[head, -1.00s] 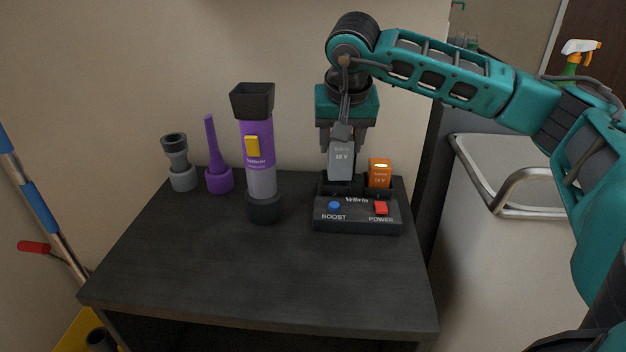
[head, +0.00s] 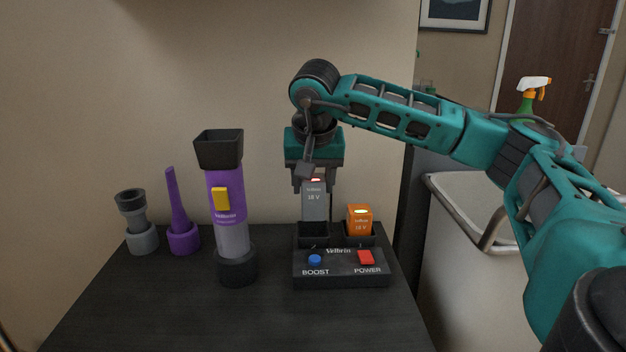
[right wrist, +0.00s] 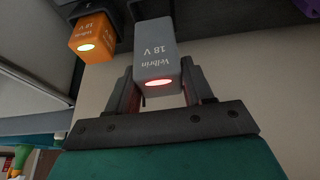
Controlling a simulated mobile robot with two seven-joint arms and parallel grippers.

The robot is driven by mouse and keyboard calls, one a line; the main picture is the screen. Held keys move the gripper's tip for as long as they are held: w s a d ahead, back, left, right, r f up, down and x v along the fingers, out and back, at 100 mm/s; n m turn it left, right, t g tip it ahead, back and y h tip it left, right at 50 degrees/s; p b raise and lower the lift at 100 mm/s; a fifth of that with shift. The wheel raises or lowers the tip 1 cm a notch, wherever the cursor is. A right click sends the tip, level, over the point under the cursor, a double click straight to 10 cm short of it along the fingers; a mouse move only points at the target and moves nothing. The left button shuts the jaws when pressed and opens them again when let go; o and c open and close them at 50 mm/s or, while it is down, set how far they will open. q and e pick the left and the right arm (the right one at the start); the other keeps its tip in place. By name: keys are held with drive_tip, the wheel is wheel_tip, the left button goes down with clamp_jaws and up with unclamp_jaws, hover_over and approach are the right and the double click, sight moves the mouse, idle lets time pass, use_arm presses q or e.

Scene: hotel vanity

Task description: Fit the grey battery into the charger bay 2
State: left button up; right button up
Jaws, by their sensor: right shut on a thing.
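The grey battery (head: 314,207), marked 18 V, stands upright in the left bay of the black charger (head: 340,275). A red light glows on its top. My right gripper (head: 314,183) is above the charger, pointing down and shut on the battery's upper part. In the right wrist view the grey battery (right wrist: 157,55) sits between the two fingers (right wrist: 158,88), its red light lit. The battery's lower end is hidden in the bay, so I cannot tell how deep it sits. My left gripper is not in view.
An orange battery (head: 359,220) with a green light fills the right bay, close beside the gripper. A purple handheld vacuum (head: 226,200), a purple nozzle (head: 181,225) and a grey nozzle (head: 138,225) stand to the left. The dark tabletop (head: 200,315) is clear in front.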

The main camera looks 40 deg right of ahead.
sight(313, 199)
drive_tip(key=shift+f, duration=0.3)
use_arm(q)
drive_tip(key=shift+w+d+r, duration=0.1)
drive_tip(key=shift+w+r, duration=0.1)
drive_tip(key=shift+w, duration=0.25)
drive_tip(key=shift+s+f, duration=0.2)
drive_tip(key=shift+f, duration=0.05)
use_arm(e)
drive_tip(key=shift+f, duration=0.35)
drive_tip(key=shift+f, duration=0.3)
use_arm(q)
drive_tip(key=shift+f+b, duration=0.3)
drive_tip(key=shift+b, duration=0.2)
use_arm(e)
drive_tip(key=shift+f, duration=0.55)
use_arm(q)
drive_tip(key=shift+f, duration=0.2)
use_arm(e)
drive_tip(key=shift+f, duration=0.35)
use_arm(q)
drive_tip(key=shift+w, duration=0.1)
use_arm(e)
drive_tip(key=shift+f, duration=0.1)
